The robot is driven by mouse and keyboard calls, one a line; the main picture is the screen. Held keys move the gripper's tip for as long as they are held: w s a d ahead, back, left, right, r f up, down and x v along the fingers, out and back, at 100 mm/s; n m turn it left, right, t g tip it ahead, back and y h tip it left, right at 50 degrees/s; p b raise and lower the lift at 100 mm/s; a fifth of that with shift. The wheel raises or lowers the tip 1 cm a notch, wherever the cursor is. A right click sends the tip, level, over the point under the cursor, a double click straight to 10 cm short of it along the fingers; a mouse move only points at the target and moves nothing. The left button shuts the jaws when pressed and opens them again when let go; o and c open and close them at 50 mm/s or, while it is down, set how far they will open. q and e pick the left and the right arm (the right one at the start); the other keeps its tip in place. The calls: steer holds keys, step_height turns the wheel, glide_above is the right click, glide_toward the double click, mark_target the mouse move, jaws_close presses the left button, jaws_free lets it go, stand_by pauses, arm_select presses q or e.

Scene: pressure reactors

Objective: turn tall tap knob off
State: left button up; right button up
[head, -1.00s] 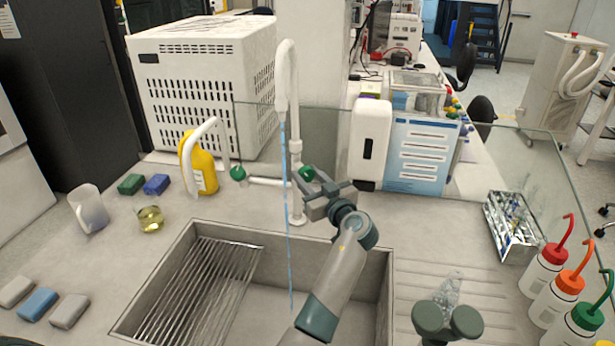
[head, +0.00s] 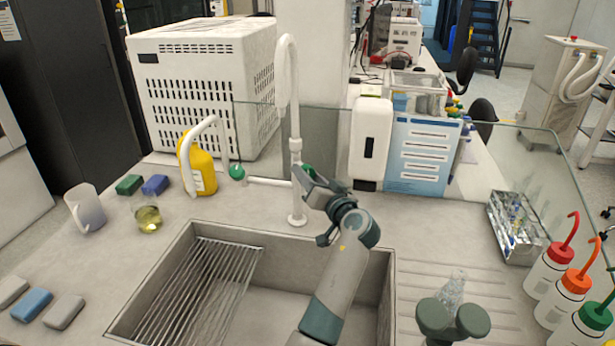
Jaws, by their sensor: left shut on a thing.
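The tall white tap (head: 287,75) stands behind the sink (head: 262,256), its gooseneck arching up. No water stream shows below its spout. Its green knob (head: 309,170) sits on the right side of the tap's post and is partly hidden by my gripper. My left gripper (head: 305,176) reaches up over the sink and is shut on this knob, its fingers tilted. My right gripper is not clearly seen; only a dark green part of my right arm shows at the bottom right.
A lower white tap (head: 205,127) with another green knob (head: 237,172) is to the left, beside a yellow bottle (head: 202,170). A white dispenser (head: 370,145) stands to the right. A glass flask (head: 455,288) and wash bottles (head: 550,270) are at the right.

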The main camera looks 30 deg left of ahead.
arm_select(q)
steer(key=shift+r+m, duration=0.1)
steer(key=shift+m, duration=0.2)
steer(key=o, duration=1)
steer(key=shift+o, duration=0.3)
